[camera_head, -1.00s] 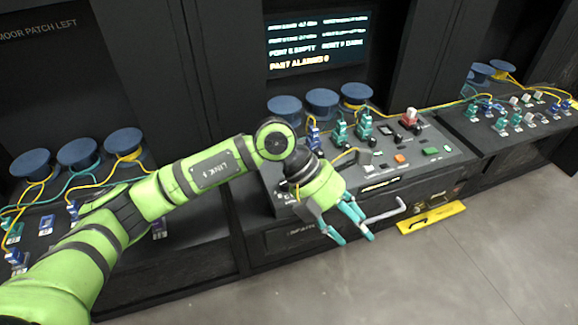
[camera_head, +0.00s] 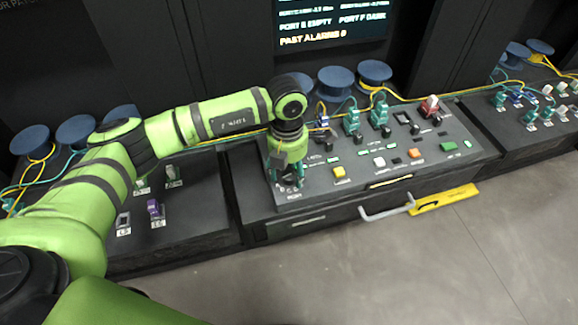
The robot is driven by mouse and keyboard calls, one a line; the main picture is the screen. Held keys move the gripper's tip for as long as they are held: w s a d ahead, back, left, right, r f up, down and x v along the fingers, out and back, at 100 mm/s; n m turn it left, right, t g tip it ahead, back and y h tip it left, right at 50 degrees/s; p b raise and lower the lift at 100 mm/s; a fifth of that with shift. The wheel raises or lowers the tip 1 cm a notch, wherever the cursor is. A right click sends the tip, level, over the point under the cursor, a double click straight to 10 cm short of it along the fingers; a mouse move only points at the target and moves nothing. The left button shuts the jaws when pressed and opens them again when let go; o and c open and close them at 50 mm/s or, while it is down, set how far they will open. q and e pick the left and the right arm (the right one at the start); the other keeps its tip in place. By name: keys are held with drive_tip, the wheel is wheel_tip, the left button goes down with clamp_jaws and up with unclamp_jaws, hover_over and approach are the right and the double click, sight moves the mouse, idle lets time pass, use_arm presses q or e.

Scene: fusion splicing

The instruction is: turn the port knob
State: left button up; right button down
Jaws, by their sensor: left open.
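The console (camera_head: 345,192) stands in the middle, with small dark knobs (camera_head: 328,147) in a row below its upper connectors. My left gripper (camera_head: 287,184) points down over the console's left front corner, its teal fingers open and close to the panel. Something dark shows between and beside the fingers, next to a small white label; the fingers largely hide it. I cannot tell whether it is the port knob or whether the fingers touch it. My right gripper is not in view.
The console carries a yellow button (camera_head: 339,172), an orange button (camera_head: 416,153), teal connectors (camera_head: 352,120) and a red-and-white switch (camera_head: 430,105). A grey drawer handle (camera_head: 388,211) sticks out in front. A yellow bar (camera_head: 445,197) lies right of it. A screen (camera_head: 332,22) hangs behind.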

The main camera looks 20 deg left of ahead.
use_arm(q)
drive_tip(key=shift+s, duration=0.25)
drive_tip(key=shift+c, duration=0.4)
drive_tip(key=shift+w, duration=0.1)
drive_tip(key=c, duration=1.1)
drive_tip(key=shift+o, duration=0.2)
drive_tip(key=shift+d+f+n+b, duration=0.1)
drive_tip(key=shift+f+n+b, duration=0.05)
drive_tip(key=shift+n+b, duration=1.7)
drive_tip(key=shift+n, duration=1.05)
drive_tip(key=o, duration=1.1)
drive_tip(key=shift+o, duration=0.2)
